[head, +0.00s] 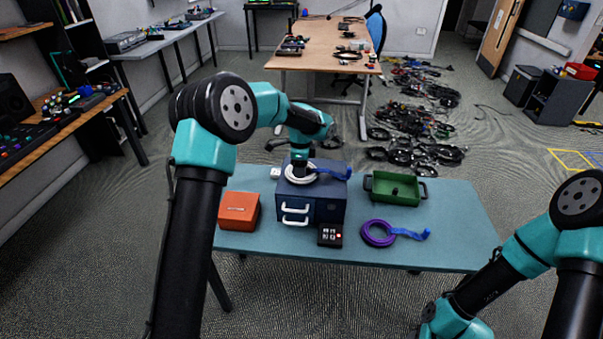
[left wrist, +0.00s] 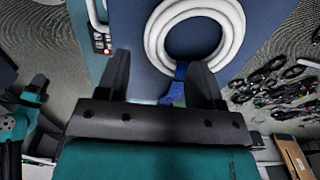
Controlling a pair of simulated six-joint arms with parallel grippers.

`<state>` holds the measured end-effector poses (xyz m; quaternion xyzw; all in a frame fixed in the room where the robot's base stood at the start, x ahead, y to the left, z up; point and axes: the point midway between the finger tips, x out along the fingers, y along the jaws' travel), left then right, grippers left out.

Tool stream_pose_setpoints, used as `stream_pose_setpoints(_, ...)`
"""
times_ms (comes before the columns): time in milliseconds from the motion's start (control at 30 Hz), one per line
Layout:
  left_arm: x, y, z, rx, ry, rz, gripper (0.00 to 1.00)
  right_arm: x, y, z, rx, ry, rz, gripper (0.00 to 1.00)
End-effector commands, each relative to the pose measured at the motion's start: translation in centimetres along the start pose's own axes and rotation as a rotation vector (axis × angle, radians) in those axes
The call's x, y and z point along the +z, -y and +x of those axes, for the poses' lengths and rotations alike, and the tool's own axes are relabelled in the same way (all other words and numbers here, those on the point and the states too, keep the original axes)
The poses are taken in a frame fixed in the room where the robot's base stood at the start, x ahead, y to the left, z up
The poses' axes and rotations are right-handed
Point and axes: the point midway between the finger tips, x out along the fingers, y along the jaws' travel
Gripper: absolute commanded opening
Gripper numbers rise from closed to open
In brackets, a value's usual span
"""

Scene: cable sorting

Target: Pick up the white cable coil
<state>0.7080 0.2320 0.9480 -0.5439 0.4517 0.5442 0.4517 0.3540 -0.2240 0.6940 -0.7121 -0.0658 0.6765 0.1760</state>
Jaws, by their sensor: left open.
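The white cable coil (head: 291,178) lies on top of a dark blue drawer cabinet (head: 326,190). A blue strap (head: 333,173) sticks out from its right side. The coil shows as a thick white ring in the left wrist view (left wrist: 153,38), with its blue strap (left wrist: 179,80) toward my fingers. My left gripper (head: 299,168) points down over the coil and hides part of it. In the left wrist view the gripper (left wrist: 158,65) is open, with the strap between its fingers and the right finger close to the ring. I cannot tell if they touch. My right gripper is out of sight.
An orange box (head: 239,210) stands left of the cabinet. A black keypad (head: 330,235) and a purple coil with blue strap (head: 372,240) lie in front. A green tray (head: 394,198) is at the right. The table's (head: 455,225) right end is clear.

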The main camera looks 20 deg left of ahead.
Motion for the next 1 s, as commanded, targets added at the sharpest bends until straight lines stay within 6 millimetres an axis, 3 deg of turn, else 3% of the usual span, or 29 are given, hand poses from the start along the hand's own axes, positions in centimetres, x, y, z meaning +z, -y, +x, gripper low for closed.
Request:
stream_pose_setpoints(167,0.1,-0.1,1.0,0.001,0.0,0.0,0.61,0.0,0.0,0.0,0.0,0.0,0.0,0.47)
stream_pose_setpoints(500,0.3,-0.1,5.0,0.001,0.001,0.0,0.61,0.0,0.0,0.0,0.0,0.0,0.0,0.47)
stream_pose_setpoints(1000,0.3,-0.1,5.2,0.0,0.0,0.0,0.61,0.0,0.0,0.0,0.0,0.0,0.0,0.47)
